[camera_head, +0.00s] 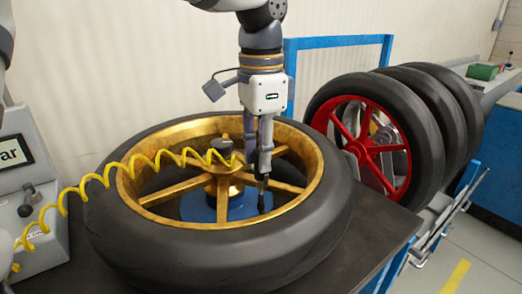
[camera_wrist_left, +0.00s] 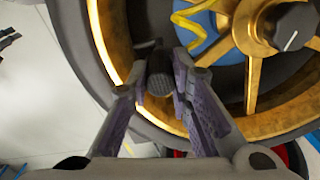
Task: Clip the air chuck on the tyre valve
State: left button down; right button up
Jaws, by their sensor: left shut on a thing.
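My left gripper (camera_head: 262,170) points down inside the gold wheel (camera_head: 150,191), over the right side of its spokes. Its fingers are shut on a dark ribbed cylinder, which I take as the air chuck (camera_wrist_left: 160,80). In the head view a slim black end (camera_head: 263,198) shows below the fingertips. The yellow coiled hose (camera_head: 110,173) runs from the left over the wheel towards the gripper; its join to the chuck is hidden. The black tyre (camera_head: 125,240) lies flat around the wheel. I cannot make out the valve. My right gripper is not in view.
A black knob (camera_head: 222,146) stands at the hub, above a blue disc (camera_head: 200,210). A grey unit with a display (camera_head: 17,150) stands at left. Several upright tyres, the nearest with a red wheel (camera_head: 347,140), stand at right. Dark tabletop (camera_head: 385,225) is bare at front right.

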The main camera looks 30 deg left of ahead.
pick_arm(q)
jog(key=shift+f, duration=0.75)
dwell(1.7)
jog(key=c, duration=1)
grip_release()
jog(key=shift+r, duration=3.5)
